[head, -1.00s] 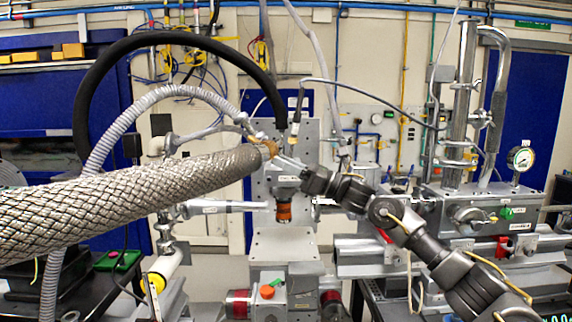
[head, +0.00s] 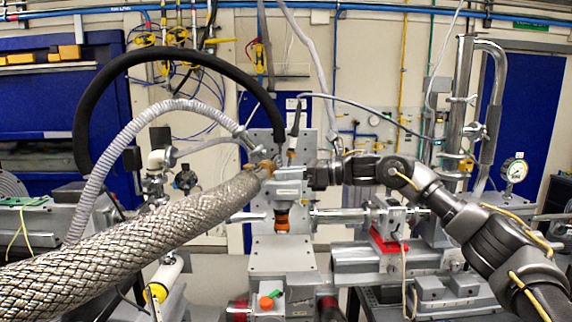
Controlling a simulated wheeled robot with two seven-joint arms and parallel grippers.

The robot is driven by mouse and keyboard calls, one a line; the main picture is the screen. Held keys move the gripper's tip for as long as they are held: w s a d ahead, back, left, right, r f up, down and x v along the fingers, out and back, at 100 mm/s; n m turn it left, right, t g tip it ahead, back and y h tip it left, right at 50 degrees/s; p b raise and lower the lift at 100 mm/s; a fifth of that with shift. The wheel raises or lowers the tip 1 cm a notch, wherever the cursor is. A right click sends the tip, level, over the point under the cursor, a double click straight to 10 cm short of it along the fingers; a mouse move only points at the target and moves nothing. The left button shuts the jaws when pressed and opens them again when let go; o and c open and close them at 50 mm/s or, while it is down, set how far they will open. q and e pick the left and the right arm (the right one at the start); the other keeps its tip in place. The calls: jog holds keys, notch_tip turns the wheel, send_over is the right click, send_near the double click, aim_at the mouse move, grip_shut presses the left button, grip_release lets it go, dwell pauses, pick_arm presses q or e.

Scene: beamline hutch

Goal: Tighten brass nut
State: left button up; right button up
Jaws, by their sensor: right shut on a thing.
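The brass nut (head: 266,165) sits at the far end of a thick braided metal hose (head: 130,238), just left of the grey fitting in the middle of the head view. My right gripper (head: 276,171) reaches in from the right, with its dark wrist nearly level. Its fingertips are at the nut and it is shut on it. The fingers partly hide the nut and blend with the grey metal behind, so the thread and seating cannot be seen. My left gripper is not in view.
A black hose (head: 110,95) and a grey corrugated hose (head: 105,170) arch over the left side. An orange-banded part (head: 282,220) hangs below the fitting. A pressure gauge (head: 515,170) stands at the right.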

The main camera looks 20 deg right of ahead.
aim_at(273, 166)
notch_tip(273, 166, up, 3)
jog(key=h+p, duration=0.1)
jog(key=p, duration=0.1)
jog(key=g+h+p, duration=0.1)
jog(key=p, duration=0.1)
jog(key=shift+w+f+g+h, duration=0.1)
jog(key=shift+f+g+h, duration=0.1)
jog(key=shift+g+h, duration=0.1)
jog(key=shift+w+a+r+g+h+p, duration=0.15)
jog(key=shift+r+g+h+p, duration=0.1)
jog(key=shift+g+h+p, duration=0.35)
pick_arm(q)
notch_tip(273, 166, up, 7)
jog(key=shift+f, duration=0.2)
pick_arm(e)
jog(key=shift+w+a+r+g+h, duration=0.1)
jog(key=shift+a+r+g+h, duration=0.2)
jog(key=shift+h, duration=0.35)
jog(key=shift+w+a+r+g+h, duration=0.15)
jog(key=shift+g+h, duration=0.2)
jog(key=shift+h, duration=0.25)
jog(key=shift+s+a+r+g+h, duration=0.1)
jog(key=shift+r+g+h, duration=0.2)
jog(key=shift+h, duration=0.35)
jog(key=shift+f, duration=0.1)
jog(key=o, duration=1)
jog(key=shift+w, duration=0.15)
